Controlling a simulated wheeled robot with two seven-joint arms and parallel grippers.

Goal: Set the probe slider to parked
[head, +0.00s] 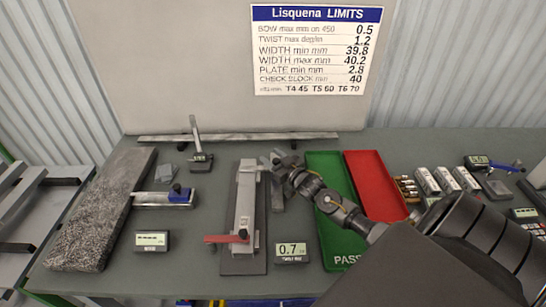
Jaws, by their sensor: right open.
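A slider bar with a blue end piece (178,194) lies at the right edge of the dark granite slab (88,215); which part is the probe slider, and any parked mark, I cannot tell. A pale metal fixture (245,200) with a red lever (227,238) stands on a dark base in the middle of the table. My right gripper (272,162) is open beside the fixture's far end, its arm coming in from the lower right. I cannot tell whether it touches the fixture. My left gripper is out of view.
A readout (291,252) shows 0.7; another (152,241) shows dashes. A green tray (330,165) and a red tray (377,185) lie right of the gripper, partly behind my arm. A small upright stand (198,158) and long bar (240,137) are at the back.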

